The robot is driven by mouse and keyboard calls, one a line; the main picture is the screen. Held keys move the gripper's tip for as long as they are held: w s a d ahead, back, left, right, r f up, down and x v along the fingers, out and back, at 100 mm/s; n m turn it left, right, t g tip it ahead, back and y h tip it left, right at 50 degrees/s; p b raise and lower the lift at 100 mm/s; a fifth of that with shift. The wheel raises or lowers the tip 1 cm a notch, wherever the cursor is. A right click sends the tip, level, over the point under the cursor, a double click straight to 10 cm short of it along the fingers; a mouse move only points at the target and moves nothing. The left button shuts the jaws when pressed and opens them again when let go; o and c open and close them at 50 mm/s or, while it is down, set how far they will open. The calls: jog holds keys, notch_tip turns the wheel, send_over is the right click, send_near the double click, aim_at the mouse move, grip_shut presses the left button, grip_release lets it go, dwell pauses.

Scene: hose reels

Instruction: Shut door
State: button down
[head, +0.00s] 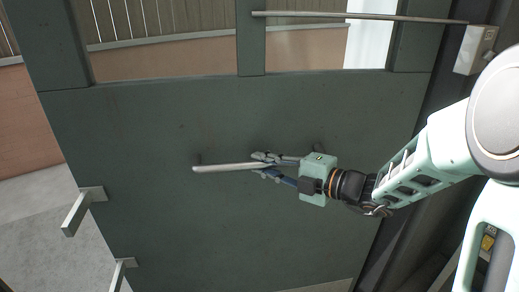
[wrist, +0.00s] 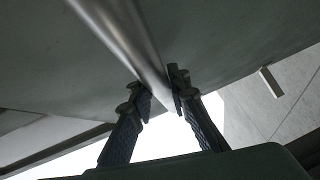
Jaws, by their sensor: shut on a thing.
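The dark green door (head: 150,130) fills most of the head view, with glazed openings in its upper part. A grey metal bar handle (head: 222,168) runs across its middle. My gripper (head: 266,165) is shut on the right part of this handle, with a finger on either side of it. In the wrist view the handle (wrist: 125,40) runs from the top left down between the fingertips of my gripper (wrist: 160,93). The door face (wrist: 230,35) is close behind it. The handle's right end is partly hidden by my gripper.
A thin closer arm (head: 360,16) runs along the door top to a pale box (head: 475,50) at the upper right. Two metal brackets (head: 82,208) stick out at the door's lower left. Grey floor (head: 35,225) and a reddish wall (head: 25,120) lie to the left.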

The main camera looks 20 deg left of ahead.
jog(key=s+d+n+g+p, duration=0.5)
jog(key=s+d+g+p, duration=0.2)
jog(key=s+d, duration=0.5)
jog(key=d+p, duration=0.2)
jog(key=d, duration=0.1)
jog(key=shift+s+y, duration=0.3)
jog(key=shift+y, duration=0.1)
jog(key=shift+f, duration=0.1)
jog(key=c, duration=2.2)
grip_release()
jog(key=shift+o, duration=1.3)
jog(key=shift+s+d, duration=0.1)
jog(key=shift+d, duration=0.15)
jog(key=shift+o, duration=0.6)
jog(key=shift+a, duration=0.1)
